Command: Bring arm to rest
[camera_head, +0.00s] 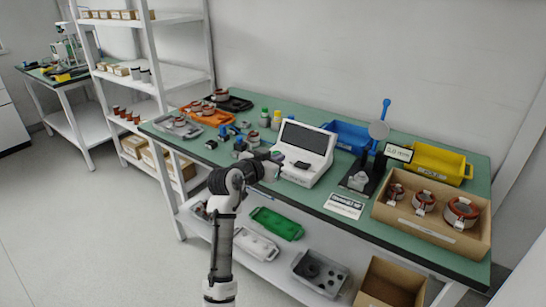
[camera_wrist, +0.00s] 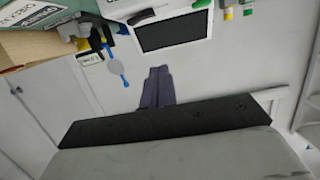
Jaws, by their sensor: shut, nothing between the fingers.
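My arm (camera_head: 222,240) rises from the bottom of the head view and bends at a dark joint near the front edge of the green-topped bench (camera_head: 315,195). My gripper (camera_head: 276,162) is at the arm's end, in front of the white tester with a dark screen (camera_head: 305,143); the head view does not show whether it touches anything. In the wrist view the two dark fingers of my gripper (camera_wrist: 157,76) lie together with nothing between them. The tester's dark screen (camera_wrist: 174,32) shows beyond them in that tilted view.
A cardboard box of several stators (camera_head: 440,232), a yellow bin (camera_head: 458,173) and a blue-handled press (camera_head: 378,130) stand to the right. Orange and grey trays (camera_head: 185,130) lie left. A shelf rack (camera_head: 175,75) stands behind left. Floor at left is clear.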

